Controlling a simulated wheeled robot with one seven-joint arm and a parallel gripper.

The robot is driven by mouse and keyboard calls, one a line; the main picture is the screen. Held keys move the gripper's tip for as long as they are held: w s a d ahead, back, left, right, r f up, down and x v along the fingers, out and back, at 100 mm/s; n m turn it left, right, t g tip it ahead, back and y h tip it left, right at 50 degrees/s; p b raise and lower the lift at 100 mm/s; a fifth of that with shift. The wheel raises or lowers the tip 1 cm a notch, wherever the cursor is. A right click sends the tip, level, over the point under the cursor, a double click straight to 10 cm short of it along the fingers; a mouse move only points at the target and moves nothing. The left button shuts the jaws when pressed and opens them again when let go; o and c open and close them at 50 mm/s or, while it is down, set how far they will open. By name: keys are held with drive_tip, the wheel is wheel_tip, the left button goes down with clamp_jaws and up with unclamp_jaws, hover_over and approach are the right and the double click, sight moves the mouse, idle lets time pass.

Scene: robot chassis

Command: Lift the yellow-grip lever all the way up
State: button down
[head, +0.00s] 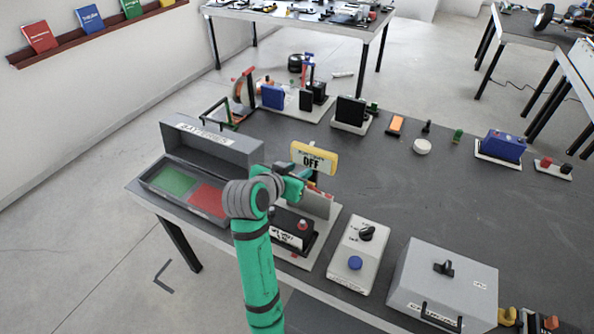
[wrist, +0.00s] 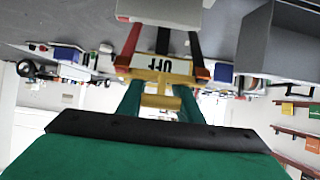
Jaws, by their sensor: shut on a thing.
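The lever's yellow grip (wrist: 159,101) sits between the two green fingers of my gripper (wrist: 160,104) in the wrist view, and the fingers are shut on it. Beyond the grip is a yellow-edged plate (wrist: 160,66) with upside-down OFF lettering. In the head view my gripper (head: 291,186) is at the switch unit, just below and left of the yellow OFF plate (head: 314,158). The plate stands above an upright grey panel (head: 316,206). In the head view my gripper and wrist hide the grip and most of the lever, so its angle is unclear.
An open grey box (head: 222,144) with green and red compartments is left of my arm. A black box with a red button (head: 302,225), a white knob box (head: 358,250) and a grey case (head: 446,282) stand along the front.

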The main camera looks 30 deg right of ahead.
drive_tip(key=shift+d+f, duration=0.15)
drive_tip(key=shift+f, duration=0.2)
drive_tip(key=c, duration=1.5)
unclamp_jaws()
drive_tip(key=shift+r, duration=0.1)
drive_tip(key=v, duration=1)
drive_tip(key=shift+s+a+r, duration=0.1)
drive_tip(key=shift+a+r, duration=0.15)
drive_tip(key=shift+a, duration=0.1)
